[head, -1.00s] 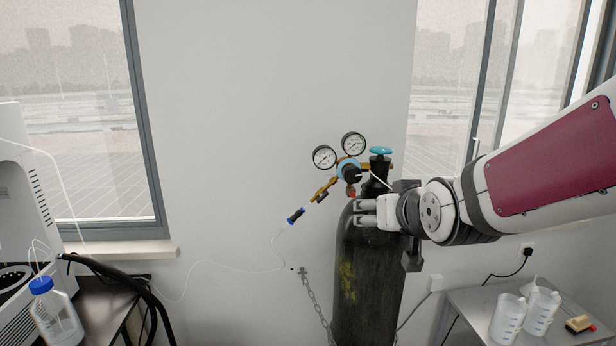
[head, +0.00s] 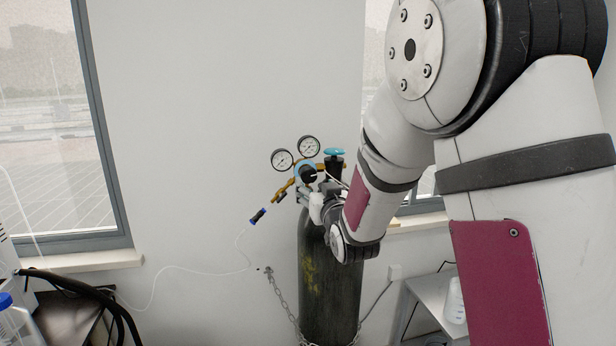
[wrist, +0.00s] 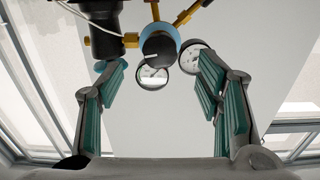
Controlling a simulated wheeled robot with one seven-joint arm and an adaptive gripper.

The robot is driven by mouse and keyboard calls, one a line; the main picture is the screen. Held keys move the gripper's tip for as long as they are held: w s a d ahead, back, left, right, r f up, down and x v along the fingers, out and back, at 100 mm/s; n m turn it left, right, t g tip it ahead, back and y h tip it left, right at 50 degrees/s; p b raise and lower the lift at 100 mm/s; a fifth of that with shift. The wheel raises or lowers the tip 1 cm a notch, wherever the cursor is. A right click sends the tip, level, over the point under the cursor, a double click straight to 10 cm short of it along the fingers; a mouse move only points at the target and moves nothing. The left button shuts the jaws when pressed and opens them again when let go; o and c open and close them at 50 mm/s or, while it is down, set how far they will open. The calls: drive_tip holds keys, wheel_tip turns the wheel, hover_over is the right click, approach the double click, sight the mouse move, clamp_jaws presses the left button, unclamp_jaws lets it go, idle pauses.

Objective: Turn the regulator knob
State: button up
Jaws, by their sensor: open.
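The regulator knob is a black knob (wrist: 158,50) with a white pointer line, set against a blue ring. In the wrist view it sits ahead of and between the fingers of my open gripper (wrist: 160,85), apart from both. In the head view the knob (head: 309,176) is partly visible on the brass regulator (head: 285,190), below two round gauges. My gripper (head: 310,200) is beside and just below the knob there, partly hidden by my arm. The regulator is mounted on a dark gas cylinder (head: 325,285).
A teal-topped valve (head: 334,153) stands right of the knob. A hose with a blue connector (head: 258,215) hangs left of the regulator. A chain (head: 280,300) holds the cylinder near the wall. A side table (head: 430,290) stands right. Wall space left of the gauges is clear.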

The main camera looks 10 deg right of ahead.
sight(309, 177)
drive_tip(key=w, duration=0.8)
drive_tip(key=shift+w, duration=0.35)
drive_tip(key=shift+c, duration=0.3)
drive_tip(key=c, duration=1.1)
